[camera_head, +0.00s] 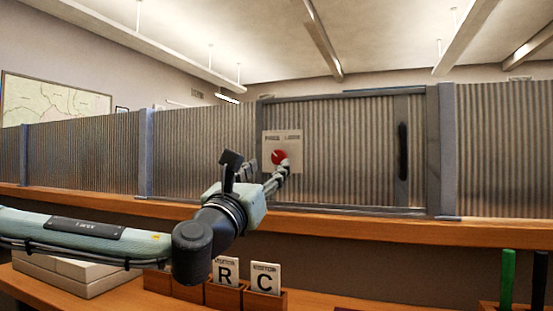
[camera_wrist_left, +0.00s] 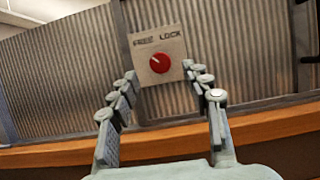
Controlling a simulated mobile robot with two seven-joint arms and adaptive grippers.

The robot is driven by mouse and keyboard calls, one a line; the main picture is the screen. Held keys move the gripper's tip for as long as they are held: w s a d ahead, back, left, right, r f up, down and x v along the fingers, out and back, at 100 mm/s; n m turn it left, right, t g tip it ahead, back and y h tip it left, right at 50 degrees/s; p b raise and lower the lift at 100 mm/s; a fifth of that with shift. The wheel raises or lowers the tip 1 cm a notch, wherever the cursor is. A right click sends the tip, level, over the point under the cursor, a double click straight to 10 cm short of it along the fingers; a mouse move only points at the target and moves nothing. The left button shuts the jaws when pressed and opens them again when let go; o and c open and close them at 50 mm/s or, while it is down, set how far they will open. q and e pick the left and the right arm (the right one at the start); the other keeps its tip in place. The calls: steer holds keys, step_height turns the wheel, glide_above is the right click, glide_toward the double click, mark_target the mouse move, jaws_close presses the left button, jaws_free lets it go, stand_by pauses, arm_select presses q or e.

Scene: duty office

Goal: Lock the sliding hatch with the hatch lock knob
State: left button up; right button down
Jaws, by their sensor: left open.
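The hatch lock knob (camera_head: 279,157) is a red round knob on a pale square plate (camera_head: 296,138) marked FREE and LOCK. In the left wrist view the knob (camera_wrist_left: 159,62) has a pale pointer mark angled to the upper left, toward FREE. The sliding hatch (camera_head: 345,150) is a ribbed panel in a grey frame with a dark vertical handle (camera_head: 403,151) at its right. My left gripper (camera_head: 281,168) is open in front of the plate; its fingers (camera_wrist_left: 164,95) stand either side of the knob in the wrist view, apparently short of it. My right gripper is not in view.
A wooden ledge (camera_head: 380,229) runs below the ribbed partition. Wooden holders with visitor cards R (camera_head: 227,271) and C (camera_head: 265,278) stand on the lower desk. Pale boxes (camera_head: 75,274) lie at left. A green marker (camera_head: 507,278) and a black one (camera_head: 539,278) stand at right.

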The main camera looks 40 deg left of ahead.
mark_target(278, 157)
arm_select(q)
steer(key=x, duration=0.4)
steer(key=shift+w+p, duration=0.1)
steer(key=shift+p, duration=0.2)
steer(key=shift+w+a+r, duration=0.15)
steer(key=shift+w+a, duration=0.05)
steer(key=shift+w, duration=0.35)
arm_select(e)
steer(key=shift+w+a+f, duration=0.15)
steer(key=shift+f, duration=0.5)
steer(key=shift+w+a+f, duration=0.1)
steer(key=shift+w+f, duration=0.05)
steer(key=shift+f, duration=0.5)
arm_select(q)
jaws_close()
